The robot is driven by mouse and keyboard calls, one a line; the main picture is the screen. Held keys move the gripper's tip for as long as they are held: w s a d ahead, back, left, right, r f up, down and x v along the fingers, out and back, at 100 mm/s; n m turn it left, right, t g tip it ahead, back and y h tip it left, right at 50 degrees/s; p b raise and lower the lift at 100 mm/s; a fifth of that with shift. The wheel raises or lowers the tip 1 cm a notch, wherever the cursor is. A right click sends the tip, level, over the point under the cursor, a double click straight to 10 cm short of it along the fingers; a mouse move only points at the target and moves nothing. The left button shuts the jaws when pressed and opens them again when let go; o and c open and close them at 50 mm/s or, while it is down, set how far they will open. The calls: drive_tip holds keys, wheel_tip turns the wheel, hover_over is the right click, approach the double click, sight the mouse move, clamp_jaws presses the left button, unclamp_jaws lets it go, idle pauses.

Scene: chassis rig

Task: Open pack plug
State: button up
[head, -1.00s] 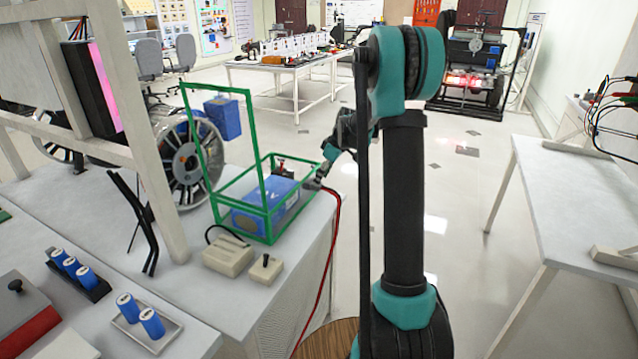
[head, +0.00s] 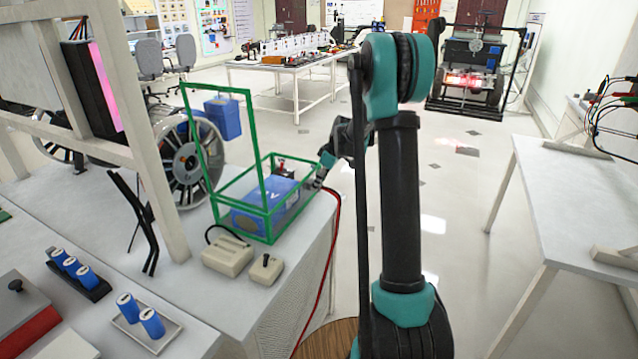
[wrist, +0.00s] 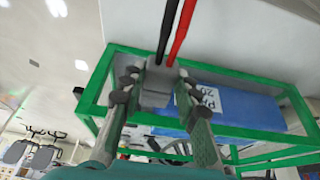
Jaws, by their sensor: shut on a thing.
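My gripper (head: 315,181) is at the right end of the green frame, beside the blue battery pack (head: 262,206). In the wrist view my gripper (wrist: 157,88) is shut on a grey plug (wrist: 156,84), one finger on each side. A black cable and a red cable (wrist: 181,32) run from the plug. The blue pack (wrist: 250,107) with a white printed label lies inside the frame just beyond the fingers. In the head view the plug is mostly hidden by my gripper. I cannot tell whether the plug is seated or apart from the pack.
The green frame (head: 268,235) surrounds the pack, with a tall upright part at its left. A beige box (head: 227,256) and a small switch box (head: 266,269) stand in front. The red cable (head: 334,235) hangs over the table edge. The floor to the right is open.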

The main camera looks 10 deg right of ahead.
clamp_jaws()
drive_tip(key=shift+s+d, duration=0.7)
drive_tip(key=shift+d, duration=0.35)
drive_tip(key=o, duration=1.2)
unclamp_jaws()
drive_tip(key=shift+c, duration=0.2)
drive_tip(key=v, duration=1.2)
drive_tip(key=s+f+m+h, duration=0.1)
drive_tip(key=s+f+m, duration=0.2)
drive_tip(key=s, duration=0.8)
drive_tip(key=s+a+f+m+t+h, duration=0.1)
drive_tip(key=s+f+m, duration=0.3)
drive_tip(key=s, duration=0.8)
drive_tip(key=s+f+m+h, duration=0.1)
drive_tip(key=s+f+m, duration=0.3)
drive_tip(key=s, duration=0.8)
drive_tip(key=shift+s+a+f+t+h, duration=0.2)
drive_tip(key=shift+f+t+h, duration=0.15)
drive_tip(key=shift+f, duration=0.35)
